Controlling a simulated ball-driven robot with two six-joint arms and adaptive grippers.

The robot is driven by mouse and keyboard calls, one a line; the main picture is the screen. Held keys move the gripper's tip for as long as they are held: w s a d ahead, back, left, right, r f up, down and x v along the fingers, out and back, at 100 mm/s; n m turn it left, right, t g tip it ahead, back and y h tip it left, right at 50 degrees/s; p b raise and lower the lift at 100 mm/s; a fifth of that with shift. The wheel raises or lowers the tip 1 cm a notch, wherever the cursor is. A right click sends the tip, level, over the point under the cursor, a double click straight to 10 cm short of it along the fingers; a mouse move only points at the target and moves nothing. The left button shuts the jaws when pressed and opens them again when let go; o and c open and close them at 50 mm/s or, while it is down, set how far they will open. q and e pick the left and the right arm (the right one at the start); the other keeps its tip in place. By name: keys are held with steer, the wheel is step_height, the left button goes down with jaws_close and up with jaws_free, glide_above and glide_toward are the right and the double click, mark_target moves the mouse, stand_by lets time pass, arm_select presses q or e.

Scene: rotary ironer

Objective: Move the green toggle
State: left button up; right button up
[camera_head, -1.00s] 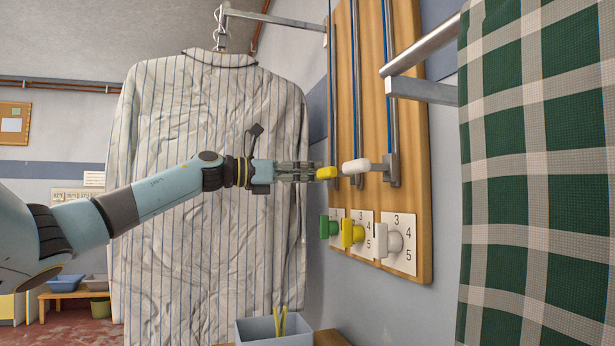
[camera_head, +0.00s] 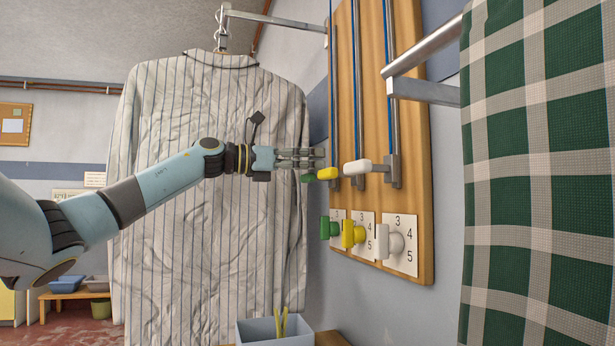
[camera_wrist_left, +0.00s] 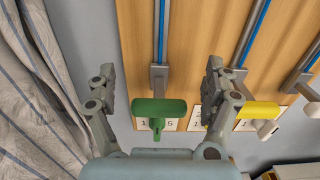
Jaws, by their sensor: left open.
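A green toggle-like handle (camera_head: 307,178) sits on the leftmost rail of the wooden board. In the left wrist view the green handle (camera_wrist_left: 160,106) appears between the two fingers, with a gap on each side. A green knob (camera_head: 329,228) is below it on a numbered card, and in the left wrist view the knob (camera_wrist_left: 157,125) shows partly behind the handle. My left gripper (camera_head: 320,158) is open and empty, just above the green handle in the head view. Contact is not visible. My right gripper is not in view.
A yellow handle (camera_head: 328,173) is close by, beside the right finger in the wrist view, and a white handle (camera_head: 357,166) is further right. Yellow (camera_head: 352,233) and white (camera_head: 390,241) knobs are below. A striped shirt (camera_head: 205,200) hangs left; checked cloth (camera_head: 540,170) hangs right.

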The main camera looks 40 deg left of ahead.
arm_select(q)
step_height(320, 180, up, 7)
steer(key=shift+f, duration=0.15)
stand_by(0.5)
